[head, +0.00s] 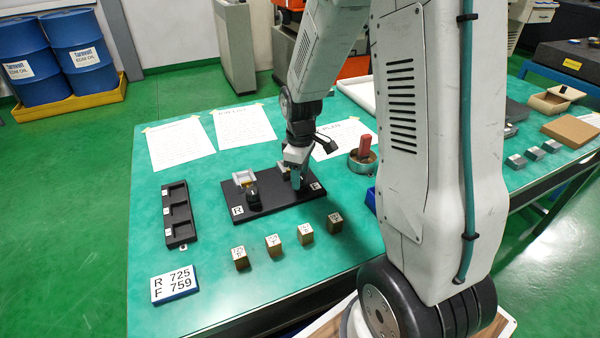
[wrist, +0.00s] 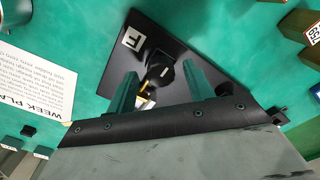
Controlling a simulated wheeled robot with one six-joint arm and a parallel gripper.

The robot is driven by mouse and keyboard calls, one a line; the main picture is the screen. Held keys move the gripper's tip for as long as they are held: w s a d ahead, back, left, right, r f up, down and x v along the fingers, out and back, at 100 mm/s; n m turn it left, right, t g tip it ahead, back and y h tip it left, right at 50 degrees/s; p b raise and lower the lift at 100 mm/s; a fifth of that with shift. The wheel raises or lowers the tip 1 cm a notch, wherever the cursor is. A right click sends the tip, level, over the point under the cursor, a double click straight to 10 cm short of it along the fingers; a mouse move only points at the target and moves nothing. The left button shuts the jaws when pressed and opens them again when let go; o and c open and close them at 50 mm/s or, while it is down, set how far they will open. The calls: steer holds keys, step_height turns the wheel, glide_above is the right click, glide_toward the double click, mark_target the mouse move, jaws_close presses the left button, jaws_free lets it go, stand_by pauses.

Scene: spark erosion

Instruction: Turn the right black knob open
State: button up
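A black base plate (head: 270,212) lies on the green table, labelled R at its left end and F (wrist: 133,38) at its right end. The left black knob (head: 252,196) stands clear beside a pale block. The right black knob (wrist: 160,72) is by the F label, with a brass part beside it. In the head view my gripper hides most of this right knob. My gripper (head: 296,182) is low over the plate's right half. In the wrist view its two teal fingers are open, one on each side of the right knob; I cannot tell whether they touch it.
Several labelled brass-coloured blocks (head: 272,246) stand in front of the plate. A black slotted tray (head: 179,213) and a card reading R 725, F 759 (head: 174,284) lie to the left. A round tin (head: 362,163) with a red item stands right of the plate. Paper sheets (head: 244,124) lie behind.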

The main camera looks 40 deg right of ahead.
step_height(320, 180, up, 8)
steer(key=shift+f, duration=0.1)
stand_by(0.4)
stand_by(0.5)
steer(key=s+a+r+m, duration=0.3)
steer(key=s+a+r, duration=0.2)
steer(key=s, duration=0.6)
steer(key=s+a+r+m+t, duration=0.1)
steer(key=s+a+r+m, duration=0.3)
steer(key=s+r, duration=0.5)
steer(key=s+a, duration=0.1)
steer(key=s, duration=0.2)
steer(key=shift+s+a, duration=0.25)
steer(key=shift+a, duration=0.05)
